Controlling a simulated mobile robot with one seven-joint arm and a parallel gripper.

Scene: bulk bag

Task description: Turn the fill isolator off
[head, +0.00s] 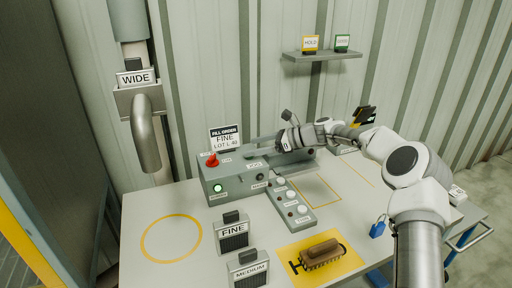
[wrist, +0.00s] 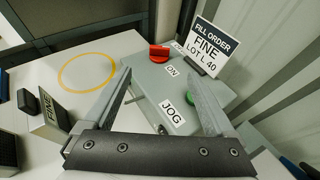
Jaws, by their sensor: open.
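A red rotary handle (head: 212,160), likely the fill isolator, sits on top of the grey control box (head: 232,184) near its left back corner. In the wrist view the red handle (wrist: 159,53) shows beyond my fingertips, with a white label beside it that seems to read ON. Another label at its far side is partly hidden. My gripper (head: 250,146) hangs above the right back part of the box, its fingers pointing left. In the wrist view my gripper (wrist: 160,80) is open and empty, apart from the handle. A round lamp (head: 217,188) on the box front glows green.
The FILL ORDER sign (head: 225,138) stands close behind the handle. A button panel (head: 289,202) lies right of the box. FINE (head: 232,236) and MEDIUM (head: 248,268) blocks and a brush (head: 321,254) are in front. A yellow ring (head: 171,259) marks clear table at left.

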